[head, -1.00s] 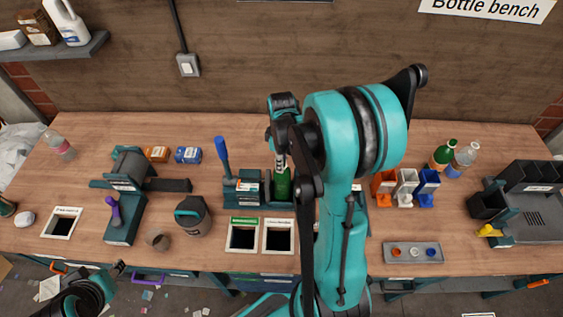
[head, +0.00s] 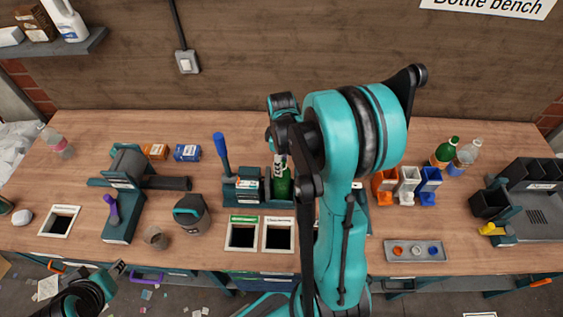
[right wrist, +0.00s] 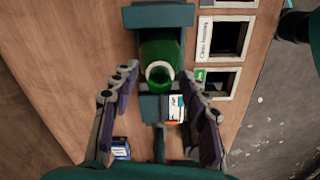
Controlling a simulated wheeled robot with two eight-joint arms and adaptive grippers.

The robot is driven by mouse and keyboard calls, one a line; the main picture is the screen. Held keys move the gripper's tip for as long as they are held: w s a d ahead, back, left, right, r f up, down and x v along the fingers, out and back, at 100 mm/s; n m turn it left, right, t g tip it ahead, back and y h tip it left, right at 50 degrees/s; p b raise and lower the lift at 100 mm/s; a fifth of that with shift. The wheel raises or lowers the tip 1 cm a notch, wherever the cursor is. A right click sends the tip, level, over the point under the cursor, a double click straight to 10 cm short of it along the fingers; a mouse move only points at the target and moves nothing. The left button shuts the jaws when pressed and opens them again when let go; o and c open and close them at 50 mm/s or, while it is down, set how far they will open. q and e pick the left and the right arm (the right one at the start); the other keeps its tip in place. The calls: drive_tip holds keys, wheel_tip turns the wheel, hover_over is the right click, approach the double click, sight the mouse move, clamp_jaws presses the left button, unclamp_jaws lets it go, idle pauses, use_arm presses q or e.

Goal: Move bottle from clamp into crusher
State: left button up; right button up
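A green bottle (head: 283,186) stands in the clamp (head: 248,185), a dark bench fixture with a blue lever. The right wrist view looks down on the bottle's open mouth (right wrist: 160,73), with the clamp's jaws on both sides of the bottle. My right gripper (right wrist: 160,76) is open, its fingers spread to either side above the bottle, holding nothing. In the head view my right arm hides most of this gripper and part of the clamp. A dark machine with a long bar and purple handle (head: 124,197), apparently the crusher, stands left. My left gripper (head: 117,270) is at the lower left; its fingers are unclear.
Two framed bench openings (head: 243,235) lie in front of the clamp. Small boxes (head: 187,153) lie behind. Bottles (head: 445,153), coloured holders (head: 385,184) and a tray (head: 415,251) are at right.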

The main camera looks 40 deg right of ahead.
wheel_tip(320, 180, up, 12)
drive_tip(key=s+a+f+m+t+b, duration=0.3)
drive_tip(key=a+f+b, duration=0.3)
drive_tip(key=a, duration=0.3)
drive_tip(key=s+a+f+m+t+b, duration=0.4)
drive_tip(key=a+f+b, duration=0.2)
drive_tip(key=a, duration=0.3)
drive_tip(key=shift+s+b, duration=0.35)
drive_tip(key=shift+b, duration=0.2)
